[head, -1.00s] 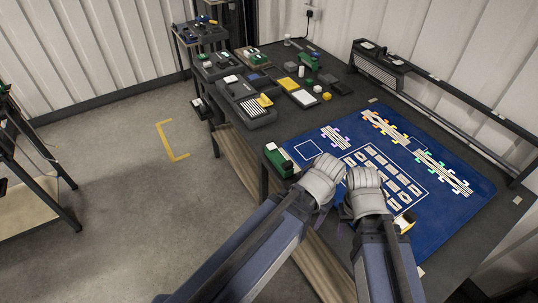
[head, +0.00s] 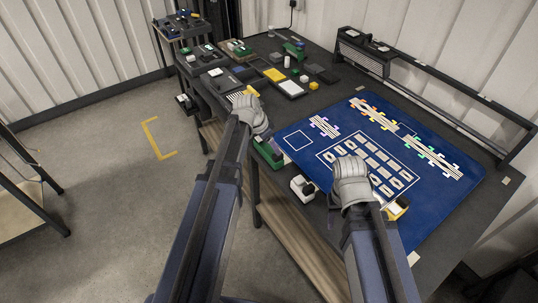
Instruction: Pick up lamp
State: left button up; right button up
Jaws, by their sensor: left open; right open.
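I cannot tell for sure which item is the lamp. A small white and black device (head: 303,188) sits at the table's front edge, left of my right gripper. A green and black block (head: 268,153) lies at the front edge just below my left gripper. My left gripper (head: 250,110) is open and over the table's left front edge, near a yellow piece (head: 252,91) that it partly covers. My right gripper (head: 347,165) is open and over the front part of the blue mat (head: 405,207). I see nothing held in either.
The blue mat carries rows of small pale pieces and striped rods (head: 378,115) with coloured tabs. Boxes, trays and a green device (head: 294,49) crowd the table's back left. A long black rail (head: 440,87) runs along the wall side. A white and yellow item (head: 397,209) lies beside my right forearm.

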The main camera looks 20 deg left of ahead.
aim_at(268, 150)
pick_arm(q)
jog(key=shift+b+x, duration=3.1)
jog(key=shift+x, duration=0.5)
pick_arm(e)
jog(key=shift+f, duration=3.45)
pick_arm(q)
jog(key=shift+s+a, duration=0.1)
pick_arm(e)
jog(key=shift+r, duration=0.15)
pick_arm(q)
jog(key=shift+c, duration=0.2)
grip_shut()
